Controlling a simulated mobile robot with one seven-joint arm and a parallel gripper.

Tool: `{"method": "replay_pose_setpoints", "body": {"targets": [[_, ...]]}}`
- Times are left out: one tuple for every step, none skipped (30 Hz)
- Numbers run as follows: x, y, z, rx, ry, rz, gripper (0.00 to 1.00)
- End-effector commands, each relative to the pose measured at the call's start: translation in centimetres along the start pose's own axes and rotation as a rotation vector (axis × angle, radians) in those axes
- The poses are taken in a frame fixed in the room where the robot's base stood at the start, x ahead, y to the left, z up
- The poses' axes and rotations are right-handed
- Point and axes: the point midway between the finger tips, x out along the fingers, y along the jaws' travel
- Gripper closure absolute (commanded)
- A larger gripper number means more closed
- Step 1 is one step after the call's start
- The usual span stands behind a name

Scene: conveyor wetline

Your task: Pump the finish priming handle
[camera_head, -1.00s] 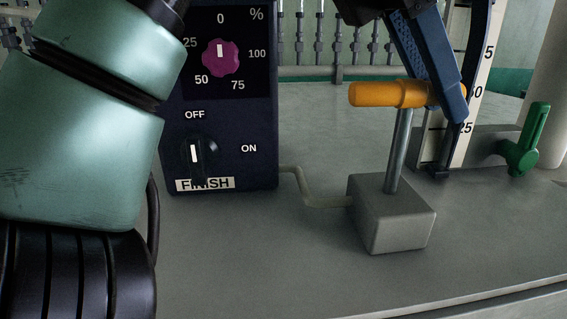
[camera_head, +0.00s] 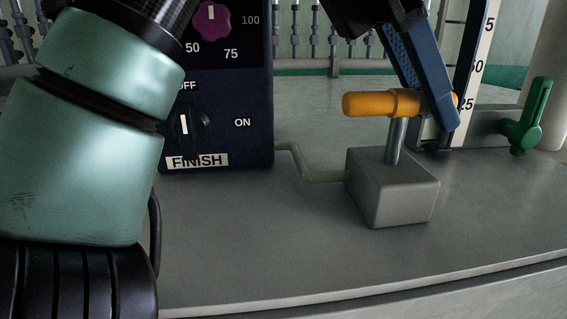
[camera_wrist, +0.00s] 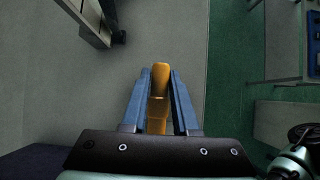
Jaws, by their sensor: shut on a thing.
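The priming handle (camera_head: 368,104) is an orange horizontal grip on a grey metal rod (camera_head: 396,140) that rises from a grey block (camera_head: 392,187) on the counter. My gripper (camera_head: 450,110) reaches down from above and is shut on the right part of the orange grip; one blue finger hides some of it. In the wrist view my gripper (camera_wrist: 160,85) has the orange grip (camera_wrist: 159,78) between its two blue fingers. Only a short length of rod shows between grip and block.
A dark control box (camera_head: 225,130) labelled FINISH, with a purple dial and an OFF/ON switch, stands left, joined to the block by a pipe (camera_head: 310,175). A scale and a green lever (camera_head: 530,115) stand right. The counter front is clear.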

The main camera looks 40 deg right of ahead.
Motion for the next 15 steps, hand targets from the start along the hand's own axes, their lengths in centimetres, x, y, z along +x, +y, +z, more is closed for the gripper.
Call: {"method": "replay_pose_setpoints", "body": {"targets": [[-0.1, 0.0, 0.0, -0.001, 0.001, 0.002, 1.0], [-0.1, 0.0, 0.0, -0.001, 0.001, 0.002, 1.0], [-0.2, 0.0, 0.1, -0.001, 0.001, 0.002, 1.0], [-0.3, 0.0, 0.2, -0.001, 0.001, 0.002, 1.0], [-0.5, 0.0, 0.3, -0.001, 0.001, 0.002, 1.0], [-0.7, 0.0, 0.4, -0.001, 0.001, 0.003, 1.0], [-0.8, 0.0, 0.5, -0.001, 0.001, 0.003, 1.0], [-1.0, 0.0, 0.6, -0.001, 0.001, 0.003, 1.0], [-1.3, 0.0, 0.8, -0.001, 0.001, 0.003, 1.0], [-1.5, 0.0, 0.9, -0.001, 0.001, 0.003, 1.0], [-1.6, 0.0, 1.1, -0.001, 0.001, 0.003, 1.0], [-1.9, 0.0, 1.2, -0.001, 0.001, 0.003, 1.0], [-2.0, 0.0, 1.3, -0.001, 0.001, 0.003, 1.0], [-2.2, 0.0, 1.4, -0.001, 0.001, 0.003, 1.0], [-2.4, 0.0, 1.6, -0.001, 0.001, 0.003, 1.0]]}}
